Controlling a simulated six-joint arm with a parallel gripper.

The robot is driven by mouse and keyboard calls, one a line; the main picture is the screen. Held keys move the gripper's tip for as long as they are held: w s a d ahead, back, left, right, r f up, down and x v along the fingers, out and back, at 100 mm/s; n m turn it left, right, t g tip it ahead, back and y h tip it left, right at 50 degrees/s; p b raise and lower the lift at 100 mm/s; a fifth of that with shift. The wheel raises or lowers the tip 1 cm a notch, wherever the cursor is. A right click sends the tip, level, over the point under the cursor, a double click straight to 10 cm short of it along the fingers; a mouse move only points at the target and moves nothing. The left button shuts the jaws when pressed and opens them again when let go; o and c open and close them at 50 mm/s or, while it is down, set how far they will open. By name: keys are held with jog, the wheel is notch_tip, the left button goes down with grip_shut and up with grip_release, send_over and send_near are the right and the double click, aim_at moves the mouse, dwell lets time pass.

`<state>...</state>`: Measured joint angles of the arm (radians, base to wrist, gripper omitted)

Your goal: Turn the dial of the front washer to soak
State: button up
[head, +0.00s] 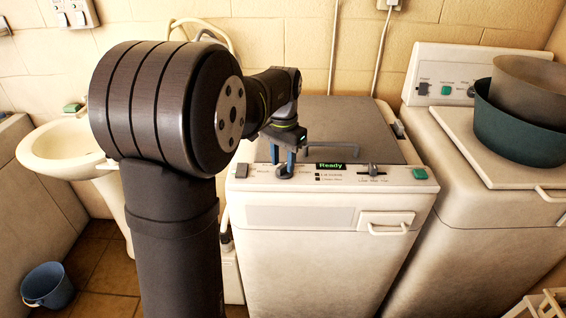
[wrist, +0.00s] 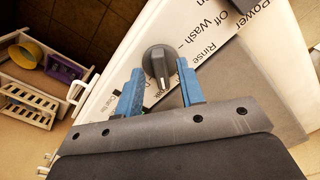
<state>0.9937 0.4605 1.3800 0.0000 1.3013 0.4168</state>
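The front washer (head: 320,217) stands in the middle of the head view, with a green "Ready" display (head: 331,166) on its top panel. Its dark dial (head: 285,172) is left of the display. In the wrist view the dial (wrist: 158,61) has a pale pointer mark toward the bottom of the picture. "Off", "Wash" and "Rinse" can be read to its right; the smaller print at lower left is unclear. My gripper (head: 285,160) points down over the dial. Its blue fingers (wrist: 159,72) stand apart on either side of the dial, open, with no clear grip.
A second washer (head: 463,158) stands to the right, with basins (head: 520,120) stacked on its lid. A white sink (head: 63,150) is at left and a blue bucket (head: 47,285) is on the floor. A white rack (wrist: 40,75) shows in the wrist view.

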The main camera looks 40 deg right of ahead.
jog(key=shift+f, duration=0.65)
grip_shut()
jog(key=shift+m, duration=0.4)
grip_release()
jog(key=shift+r, duration=0.15)
